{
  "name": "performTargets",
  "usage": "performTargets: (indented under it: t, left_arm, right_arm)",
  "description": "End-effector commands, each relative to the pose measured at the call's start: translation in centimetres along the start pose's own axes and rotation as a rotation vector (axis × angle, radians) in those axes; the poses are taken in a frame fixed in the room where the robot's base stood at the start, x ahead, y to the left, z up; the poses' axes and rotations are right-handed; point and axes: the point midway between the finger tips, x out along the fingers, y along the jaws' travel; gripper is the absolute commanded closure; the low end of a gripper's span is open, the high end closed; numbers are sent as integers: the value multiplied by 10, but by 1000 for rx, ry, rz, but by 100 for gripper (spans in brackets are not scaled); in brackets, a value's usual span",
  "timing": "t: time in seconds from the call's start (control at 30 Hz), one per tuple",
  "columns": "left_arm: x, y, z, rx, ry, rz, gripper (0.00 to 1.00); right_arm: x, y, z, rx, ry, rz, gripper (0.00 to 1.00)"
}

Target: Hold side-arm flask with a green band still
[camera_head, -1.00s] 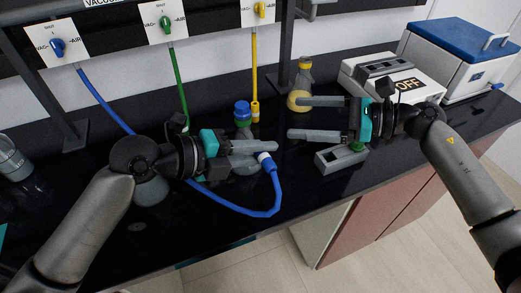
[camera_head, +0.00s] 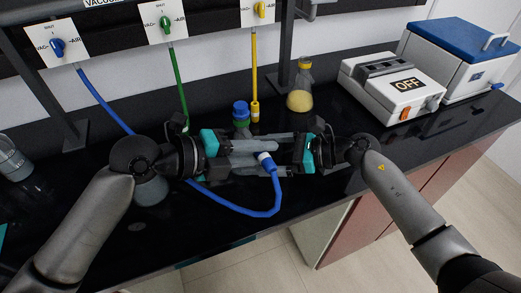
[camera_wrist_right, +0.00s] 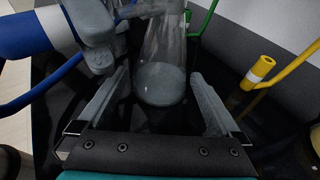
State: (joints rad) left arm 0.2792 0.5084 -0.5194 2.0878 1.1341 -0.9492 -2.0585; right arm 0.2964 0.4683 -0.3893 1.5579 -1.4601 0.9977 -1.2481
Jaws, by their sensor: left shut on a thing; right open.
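The side-arm flask has a blue cap and a green band (camera_head: 241,122). The grippers hide most of its body in the head view. In the right wrist view it is a clear upright conical flask (camera_wrist_right: 161,82), standing between and beyond my right fingers. My left gripper (camera_head: 258,154) is close beside it, and appears shut on the white-ringed end of the blue hose (camera_head: 268,162); the exact grip is partly hidden. The hose also shows in the right wrist view (camera_wrist_right: 25,38). My right gripper (camera_wrist_right: 157,85) is open, with a finger on each side of the flask.
A flask of yellow liquid (camera_head: 299,99) stands behind. The yellow hose (camera_head: 254,75) and green hose (camera_head: 178,80) hang at the back. A white device marked OFF (camera_head: 397,86) and a blue-lidded box (camera_head: 458,58) are at the right. A glass beaker (camera_head: 12,160) is at far left.

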Motion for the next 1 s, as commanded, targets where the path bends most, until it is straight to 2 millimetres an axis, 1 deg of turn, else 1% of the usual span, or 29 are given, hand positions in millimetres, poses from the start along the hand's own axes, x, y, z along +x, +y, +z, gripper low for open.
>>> performTargets:
  t: [0.03, 0.2, 0.37, 0.57, 0.67, 0.87, 1.0]
  left_arm:
    - [0, 0, 0, 0, 0, 0, 100]
    - [0, 0, 0, 0, 0, 0, 100]
    - [0, 0, 0, 0, 0, 0, 100]
    - [0, 0, 0, 0, 0, 0, 100]
    - [0, 0, 0, 0, 0, 0, 100]
    - [0, 0, 0, 0, 0, 0, 100]
    - [0, 0, 0, 0, 0, 0, 100]
  right_arm:
    - [6, 1, 0, 1, 0, 4, 0]
    - [19, 1, -1, 0, 1, 3, 0]
    - [23, 2, -2, 1, 4, 4, 0]
    - [23, 2, -3, 3, 6, 5, 0]
    - [23, 2, -4, 3, 7, 6, 9]
    - [23, 3, -5, 4, 9, 7, 31]
    - [23, 4, -6, 5, 11, 8, 31]
